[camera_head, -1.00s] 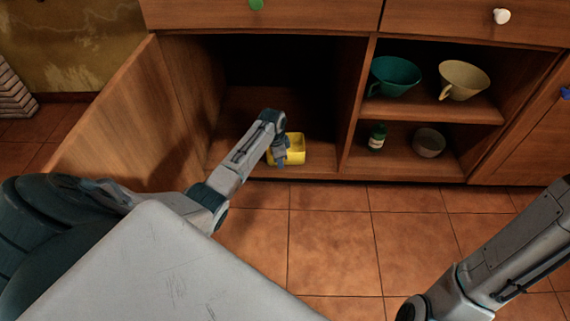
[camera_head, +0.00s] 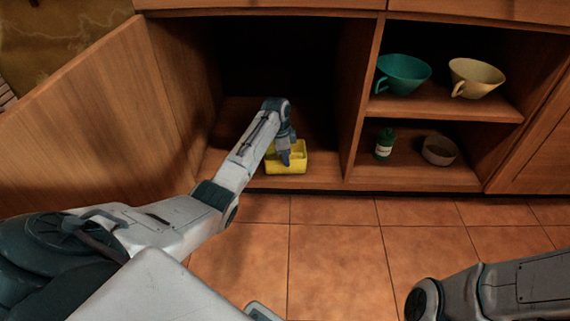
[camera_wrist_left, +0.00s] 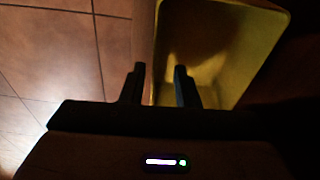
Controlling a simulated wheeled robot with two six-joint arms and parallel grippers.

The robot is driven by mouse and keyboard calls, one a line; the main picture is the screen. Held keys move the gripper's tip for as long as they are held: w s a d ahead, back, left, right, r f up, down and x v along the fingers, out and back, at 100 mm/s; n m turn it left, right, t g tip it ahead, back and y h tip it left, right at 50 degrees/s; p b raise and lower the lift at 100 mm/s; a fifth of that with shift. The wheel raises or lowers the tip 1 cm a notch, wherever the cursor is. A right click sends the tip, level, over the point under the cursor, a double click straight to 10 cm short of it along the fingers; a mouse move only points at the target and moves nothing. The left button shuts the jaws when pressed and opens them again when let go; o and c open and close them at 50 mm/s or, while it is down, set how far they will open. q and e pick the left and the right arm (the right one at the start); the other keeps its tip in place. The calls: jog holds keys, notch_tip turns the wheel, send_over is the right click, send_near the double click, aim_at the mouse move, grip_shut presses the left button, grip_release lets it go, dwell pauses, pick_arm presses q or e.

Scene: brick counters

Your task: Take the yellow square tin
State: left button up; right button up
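The yellow square tin (camera_head: 296,168), open at the top, sits on the cabinet's bottom shelf near its front edge. My left gripper (camera_head: 285,160) points down at the tin and hides part of it. In the left wrist view, the tin (camera_wrist_left: 232,55) fills the upper right, and the left gripper's fingers (camera_wrist_left: 161,85) stand apart. One finger is outside the tin's near wall and the other is over its inside, with the wall between them. I cannot tell whether either finger touches it. My right arm shows at lower right, but its gripper is out of view.
The cabinet door (camera_head: 110,100) stands open on the left. A divider (camera_head: 361,100) separates the tin from a green cup (camera_head: 403,75), a cream cup (camera_head: 476,77), a green bottle (camera_head: 384,146) and a bowl (camera_head: 440,151). The tiled floor (camera_head: 335,260) in front is clear.

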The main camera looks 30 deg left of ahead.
aim_at(288, 173)
pick_arm(q)
jog(key=f+b, duration=0.4)
jog(key=f, duration=0.1)
jog(key=shift+s+d+f, duration=0.1)
jog(key=shift+s+d, duration=0.15)
jog(key=shift+d, duration=0.05)
grip_shut()
